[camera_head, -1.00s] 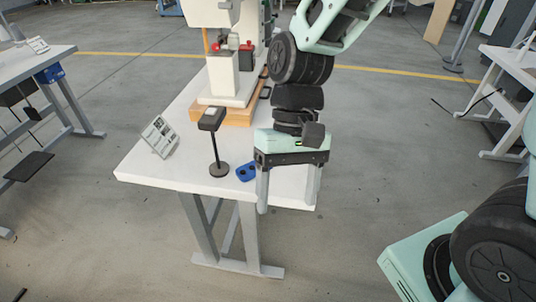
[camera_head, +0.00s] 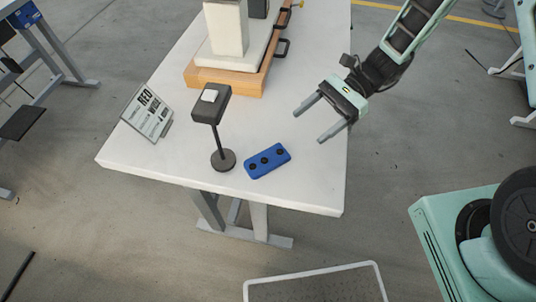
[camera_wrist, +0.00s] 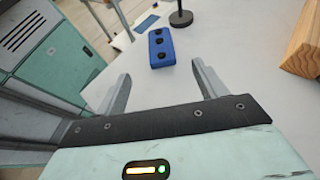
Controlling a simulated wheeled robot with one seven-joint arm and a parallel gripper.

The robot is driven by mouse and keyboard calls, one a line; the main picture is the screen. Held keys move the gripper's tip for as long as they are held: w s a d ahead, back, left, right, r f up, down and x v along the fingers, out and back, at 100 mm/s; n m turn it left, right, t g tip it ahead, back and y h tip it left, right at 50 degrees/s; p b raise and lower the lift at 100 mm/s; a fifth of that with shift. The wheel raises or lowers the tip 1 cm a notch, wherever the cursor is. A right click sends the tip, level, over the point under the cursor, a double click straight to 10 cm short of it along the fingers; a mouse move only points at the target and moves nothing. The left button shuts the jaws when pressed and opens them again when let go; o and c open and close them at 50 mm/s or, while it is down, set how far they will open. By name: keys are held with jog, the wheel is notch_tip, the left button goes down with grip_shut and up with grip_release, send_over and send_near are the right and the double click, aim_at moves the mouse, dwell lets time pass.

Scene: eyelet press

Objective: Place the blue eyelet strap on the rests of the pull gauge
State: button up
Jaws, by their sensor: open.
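The blue eyelet strap (camera_head: 267,161) lies flat on the white table near its front edge, with several dark eyelets along its top. It also shows in the wrist view (camera_wrist: 161,47), beyond and between my fingers. My gripper (camera_head: 307,126) is open and empty, above the table to the right of the strap and apart from it. My gripper's fingers also show in the wrist view (camera_wrist: 158,85). I cannot identify the pull gauge or its rests in these frames.
A black post with a round base (camera_head: 222,160) and a box on top stands just left of the strap. A sign (camera_head: 148,113) stands at the left. A white press on a wooden base (camera_head: 226,82) stands behind. The table (camera_head: 310,185) is clear at the front right.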

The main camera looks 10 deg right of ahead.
aim_at(266, 159)
jog(key=p+x, duration=0.1)
jog(key=x, duration=1)
jog(key=shift+s+a+f, duration=0.15)
jog(key=shift+a+f, duration=0.15)
jog(key=c, duration=1.1)
jog(key=shift+c, duration=0.2)
jog(key=shift+r, duration=0.15)
